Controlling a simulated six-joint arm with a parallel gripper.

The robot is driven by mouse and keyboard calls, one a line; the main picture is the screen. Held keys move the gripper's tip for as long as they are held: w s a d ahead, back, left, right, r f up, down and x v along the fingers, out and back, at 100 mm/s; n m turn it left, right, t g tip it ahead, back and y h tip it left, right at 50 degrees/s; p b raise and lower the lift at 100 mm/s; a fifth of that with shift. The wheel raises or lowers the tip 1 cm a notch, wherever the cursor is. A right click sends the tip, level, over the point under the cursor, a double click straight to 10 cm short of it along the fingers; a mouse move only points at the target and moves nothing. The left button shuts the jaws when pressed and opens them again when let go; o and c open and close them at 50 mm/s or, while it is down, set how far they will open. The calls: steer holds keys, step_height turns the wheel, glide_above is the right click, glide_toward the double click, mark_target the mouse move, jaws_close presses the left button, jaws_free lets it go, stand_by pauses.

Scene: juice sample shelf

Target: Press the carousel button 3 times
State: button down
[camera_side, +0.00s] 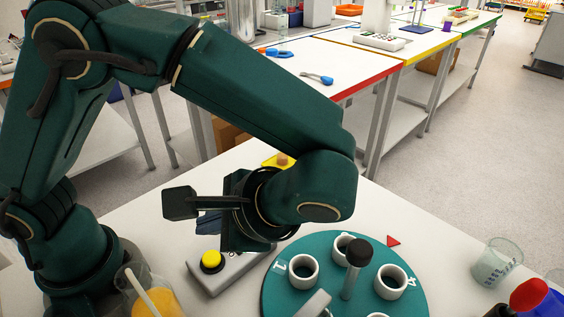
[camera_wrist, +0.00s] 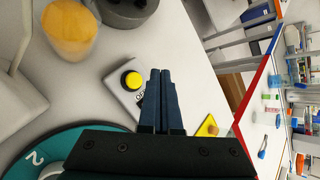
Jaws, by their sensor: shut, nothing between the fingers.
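The yellow round button (camera_side: 211,261) sits on a grey box with a sloped top (camera_side: 240,268), left of the teal carousel (camera_side: 418,299). In the wrist view the button (camera_wrist: 132,80) shows just left of my fingertips, with dark lettering beside it partly hidden. The carousel (camera_wrist: 90,142) shows at the lower left there, marked with a 2. My gripper (camera_wrist: 160,72) is shut and empty, its two dark fingers together. In the side view my gripper (camera_side: 208,222) is above and behind the button, apart from it.
White cups (camera_side: 303,268) and a black-topped post (camera_side: 358,252) stand on the carousel. A glass of orange juice (camera_side: 150,295) stands at the left, a beaker (camera_side: 497,262) at the right. A red triangle (camera_side: 394,241) lies by the carousel. A yellow piece (camera_wrist: 207,127) lies near the table's far edge.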

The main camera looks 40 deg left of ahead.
mark_target(218, 260)
steer(key=shift+f, duration=2.15)
steer(key=shift+f, duration=0.15)
steer(key=shift+f, duration=0.25)
steer(key=shift+f, duration=0.5)
stand_by(1.0)
steer(key=shift+r, duration=0.95)
steer(key=shift+r, duration=2.5)
stand_by(0.5)
